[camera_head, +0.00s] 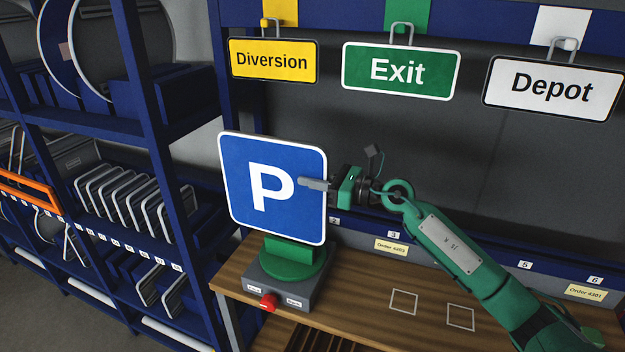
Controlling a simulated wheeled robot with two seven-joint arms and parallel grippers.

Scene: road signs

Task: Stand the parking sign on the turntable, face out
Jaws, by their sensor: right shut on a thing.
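The parking sign (250,205) is a blue square with a white P and a white border. It is upright over the green turntable (292,268), with its face toward the camera. Its lower edge is at the green block on the turntable; I cannot tell whether it bears on it. My right gripper (318,184) is shut on the sign's right edge, with one finger across the front face. The other finger is hidden behind the sign. The turntable sits on a grey base with a red button (268,301). My left gripper is not in view.
Diversion (272,62), Exit (400,72) and Depot (552,88) signs hang above the bench. A blue rack (150,130) with several signs stands at the left. The wooden bench top (370,315) is clear around two white outlined squares. Order cards line its back edge.

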